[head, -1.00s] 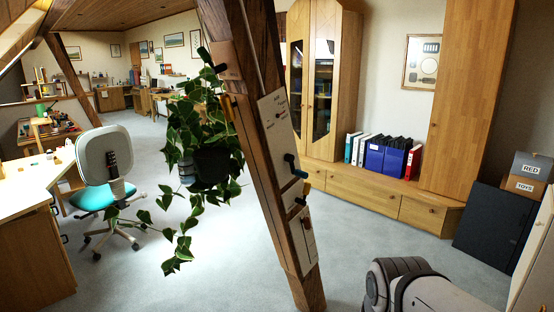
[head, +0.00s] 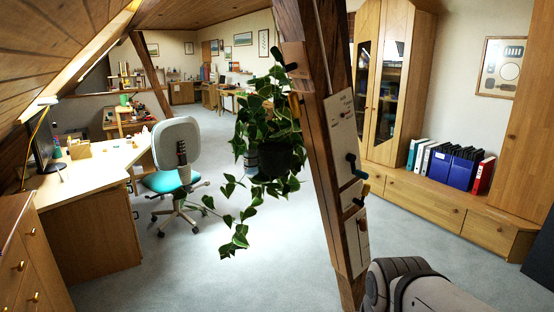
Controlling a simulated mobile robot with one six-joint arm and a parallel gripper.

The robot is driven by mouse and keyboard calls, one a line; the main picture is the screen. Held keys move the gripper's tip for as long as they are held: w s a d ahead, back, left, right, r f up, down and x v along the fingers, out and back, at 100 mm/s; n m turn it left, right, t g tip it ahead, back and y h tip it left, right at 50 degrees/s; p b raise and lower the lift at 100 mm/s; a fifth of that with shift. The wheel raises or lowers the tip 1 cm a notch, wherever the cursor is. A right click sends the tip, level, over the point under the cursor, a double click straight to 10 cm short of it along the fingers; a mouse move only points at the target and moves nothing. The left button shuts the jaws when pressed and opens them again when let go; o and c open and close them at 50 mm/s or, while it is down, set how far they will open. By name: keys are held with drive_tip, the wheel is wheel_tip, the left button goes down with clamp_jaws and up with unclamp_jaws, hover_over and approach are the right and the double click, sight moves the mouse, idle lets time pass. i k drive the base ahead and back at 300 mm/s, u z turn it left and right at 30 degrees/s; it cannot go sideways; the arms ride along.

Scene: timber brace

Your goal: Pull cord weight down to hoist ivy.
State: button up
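The ivy (head: 262,118) hangs in a dark pot (head: 276,160) at the left side of the slanted timber brace (head: 345,235), with vines trailing below. A thin pale cord (head: 325,40) seems to run along the upper brace. A small grey-blue object (head: 250,160) shows partly behind the leaves beside the pot; I cannot tell whether it is the cord weight. Light panels with small handles (head: 352,160) are on the brace's right face. My arm link shows at the bottom right, right of the brace foot; my gripper is out of view.
A desk (head: 100,158) and an office chair (head: 175,150) stand at left, drawers (head: 25,255) nearer. A cabinet (head: 392,90) and a low bench (head: 440,203) with binders (head: 455,167) line the right. Carpet (head: 205,265) between desk and brace is clear.

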sight(294, 103)
drive_tip(key=z, duration=0.05)
drive_tip(key=i, duration=1)
drive_tip(key=u, duration=0.05)
